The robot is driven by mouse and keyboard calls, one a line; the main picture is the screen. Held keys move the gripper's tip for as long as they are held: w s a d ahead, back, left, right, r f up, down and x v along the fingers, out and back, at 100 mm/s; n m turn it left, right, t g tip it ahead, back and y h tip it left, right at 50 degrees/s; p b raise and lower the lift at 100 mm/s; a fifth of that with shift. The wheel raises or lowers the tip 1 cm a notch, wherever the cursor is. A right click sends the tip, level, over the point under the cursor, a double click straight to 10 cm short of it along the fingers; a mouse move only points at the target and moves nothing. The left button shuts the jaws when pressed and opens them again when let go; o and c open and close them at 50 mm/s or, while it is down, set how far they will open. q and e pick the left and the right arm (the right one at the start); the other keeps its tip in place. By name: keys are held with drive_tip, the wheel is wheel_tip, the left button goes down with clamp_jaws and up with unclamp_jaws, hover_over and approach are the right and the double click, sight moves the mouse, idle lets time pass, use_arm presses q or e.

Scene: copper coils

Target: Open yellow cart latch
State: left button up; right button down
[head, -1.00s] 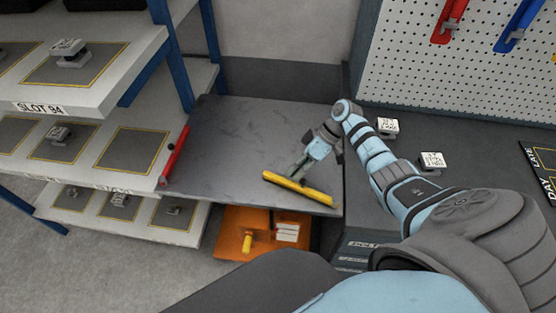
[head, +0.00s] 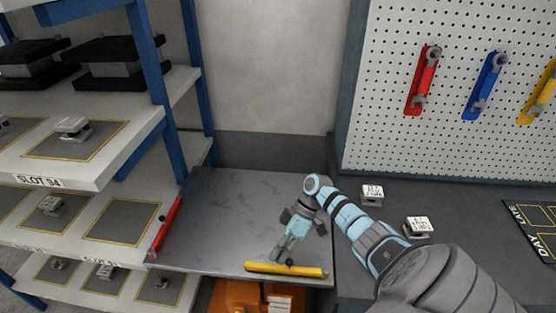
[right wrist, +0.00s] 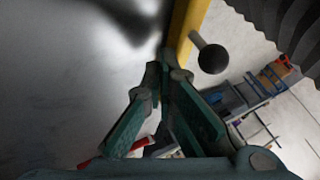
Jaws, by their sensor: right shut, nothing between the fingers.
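The grey cart top (head: 225,215) has a yellow latch bar (head: 307,271) at its front edge, nearly parallel to that edge. A small dark knob (head: 289,262) shows at the bar. In the right wrist view the yellow bar (right wrist: 186,25) runs upward, with the round black knob (right wrist: 212,58) to its right. My right gripper (head: 278,258) points down just behind the bar. In the right wrist view the right gripper (right wrist: 166,72) has its fingertips together and empty, close to the bar; I cannot tell if they touch it. My left gripper is not in view.
A red bar (head: 166,225) lies along the cart's left side, beside the slotted shelf (head: 85,170). An orange box (head: 235,298) sits below the front edge. A dark bench (head: 460,250) with small labelled blocks stands right, under a pegboard (head: 390,150) with wrenches.

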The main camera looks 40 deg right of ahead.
drive_tip(key=w+d+b, duration=0.1)
drive_tip(key=b, duration=0.1)
drive_tip(key=w+d+f+b, duration=0.1)
drive_tip(key=b, duration=0.1)
drive_tip(key=shift+d, duration=0.3)
drive_tip(key=b+v, duration=0.1)
drive_tip(key=v, duration=1)
drive_tip(key=shift+w, duration=0.65)
drive_tip(key=shift+r, duration=0.1)
